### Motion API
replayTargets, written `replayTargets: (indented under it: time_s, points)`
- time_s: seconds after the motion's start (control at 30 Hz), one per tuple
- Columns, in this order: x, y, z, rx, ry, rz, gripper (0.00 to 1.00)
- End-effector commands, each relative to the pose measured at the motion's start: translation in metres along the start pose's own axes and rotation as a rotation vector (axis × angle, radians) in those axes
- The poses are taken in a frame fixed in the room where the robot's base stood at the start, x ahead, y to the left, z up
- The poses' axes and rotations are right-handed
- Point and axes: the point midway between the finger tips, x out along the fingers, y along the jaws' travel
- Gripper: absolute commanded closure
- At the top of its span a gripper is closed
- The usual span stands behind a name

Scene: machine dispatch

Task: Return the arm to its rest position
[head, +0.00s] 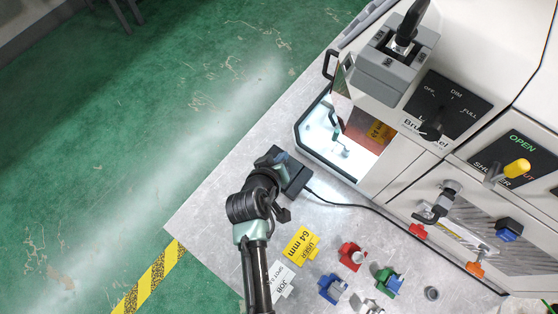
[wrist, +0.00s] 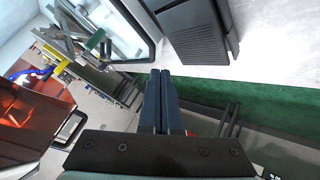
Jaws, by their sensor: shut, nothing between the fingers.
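My arm reaches up from the bottom edge of the head view over the grey table (head: 222,200), bent at the dark wrist. My gripper (head: 278,157) is at the arm's far end, left of the lit machine opening. In the wrist view, the two dark blue fingers of my gripper (wrist: 160,74) lie side by side, touching, with nothing between them. A black box (head: 296,180) with a cable lies on the table close beside my gripper, and it shows at the top of the wrist view (wrist: 196,32). I cannot tell whether they touch.
The lit machine chamber (head: 318,126) stands open just right of my gripper. A yellow card (head: 301,246), a white card (head: 283,281), a red holder (head: 351,256), a blue holder (head: 332,288) and a green holder (head: 388,281) lie right of my arm. Green floor (head: 120,130) is clear leftward.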

Motion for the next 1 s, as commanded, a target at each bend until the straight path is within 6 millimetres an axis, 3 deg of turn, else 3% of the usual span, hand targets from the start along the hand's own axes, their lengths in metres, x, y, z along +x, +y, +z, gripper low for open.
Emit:
replayTargets:
  time_s: [0.8,0.87,0.97,1.0]
  points:
    - [0.001,0.000,0.000,0.002,0.002,0.001,1.00]
    - [-0.001,0.004,-0.009,0.010,0.018,0.004,1.00]
    - [-0.007,0.021,-0.042,0.046,0.084,0.017,1.00]
    - [-0.012,0.031,-0.061,0.068,0.125,0.025,1.00]
